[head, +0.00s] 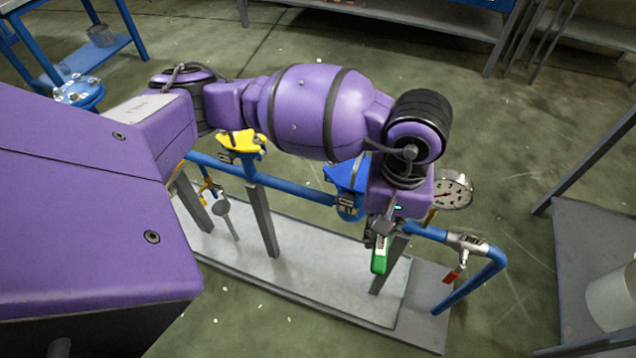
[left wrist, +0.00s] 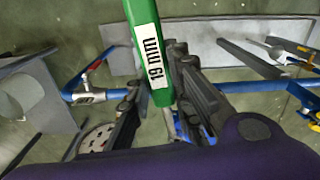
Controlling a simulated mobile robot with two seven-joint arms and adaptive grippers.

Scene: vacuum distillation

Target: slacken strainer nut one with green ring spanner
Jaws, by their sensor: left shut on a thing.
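The green ring spanner (head: 379,256) hangs from my left gripper (head: 382,226) on the near side of the blue pipe run. In the left wrist view its green handle (left wrist: 146,42) carries a "19 mm" label and lies between the fingers of my left gripper (left wrist: 160,98), which is shut on it. The spanner's ring end is not clearly visible. A blue strainer body (head: 346,184) sits on the pipe just left of the gripper, partly behind my arm. I cannot make out strainer nut one. My right gripper is not in view.
A dial gauge (head: 453,191) stands right of my wrist. A valve with a red handle (head: 451,277) is at the pipe's right end. A yellow valve part (head: 241,141) is on the left. The pipe stands on a grey base plate (head: 307,270). A grey table (head: 592,265) is at right.

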